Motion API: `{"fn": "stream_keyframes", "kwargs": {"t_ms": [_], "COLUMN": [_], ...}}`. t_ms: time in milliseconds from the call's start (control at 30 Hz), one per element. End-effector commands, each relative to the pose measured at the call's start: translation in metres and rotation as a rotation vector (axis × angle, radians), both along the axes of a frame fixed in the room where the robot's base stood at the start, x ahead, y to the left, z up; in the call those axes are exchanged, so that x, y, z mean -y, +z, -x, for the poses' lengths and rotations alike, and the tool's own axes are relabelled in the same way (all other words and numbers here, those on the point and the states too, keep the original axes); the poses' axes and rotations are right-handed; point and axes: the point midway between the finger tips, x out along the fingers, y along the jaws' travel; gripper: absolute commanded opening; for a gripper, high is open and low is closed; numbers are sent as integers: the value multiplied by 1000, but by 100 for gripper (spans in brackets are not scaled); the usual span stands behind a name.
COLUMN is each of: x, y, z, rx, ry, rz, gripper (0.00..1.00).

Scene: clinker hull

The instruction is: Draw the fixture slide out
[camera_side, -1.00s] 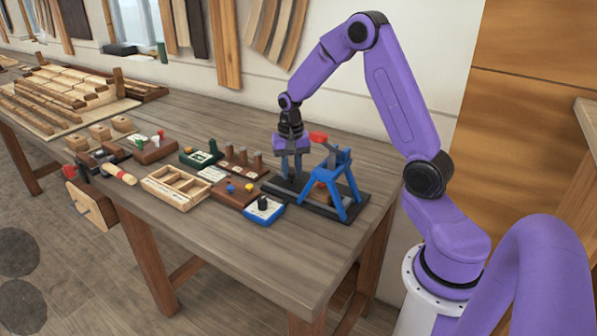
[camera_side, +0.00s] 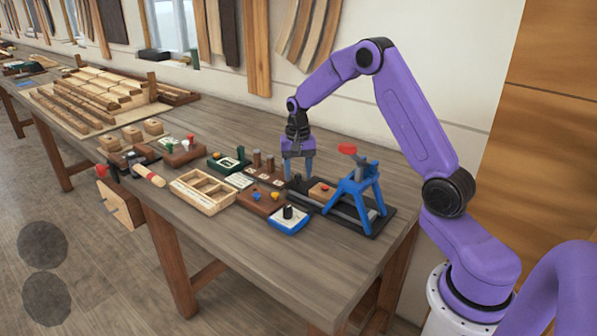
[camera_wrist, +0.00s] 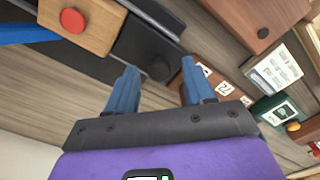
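The fixture is a black base (camera_side: 384,212) with a blue frame (camera_side: 358,195) and a red-tipped lever (camera_side: 347,149). Its slide carries a wooden block (camera_side: 322,190) with a red button, standing left of the blue frame. In the wrist view the block (camera_wrist: 85,22) is at the upper left, and the slide's black knob (camera_wrist: 160,68) lies between my fingertips. My gripper (camera_side: 300,176) is at the slide's left end. In the wrist view my gripper (camera_wrist: 161,72) is open, with a gap seen on both sides of the knob.
A blue-edged box with a black knob (camera_side: 288,214) stands close in front of the slide. A divided wooden tray (camera_side: 203,192), a brown box (camera_side: 261,201) and a green box (camera_side: 228,160) stand to the left. The table's front right is clear.

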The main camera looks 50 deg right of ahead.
Motion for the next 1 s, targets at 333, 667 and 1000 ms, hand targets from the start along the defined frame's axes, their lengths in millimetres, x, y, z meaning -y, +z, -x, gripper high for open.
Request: {"fn": "stream_keyframes", "kwargs": {"t_ms": [333, 667, 1000], "x": [0, 0, 0], "y": [5, 65, 135], "z": [1, 0, 0], "rx": [-2, 3, 3], "ry": [-1, -1, 0], "rz": [-1, 0, 0], "gripper": [52, 52, 52]}}
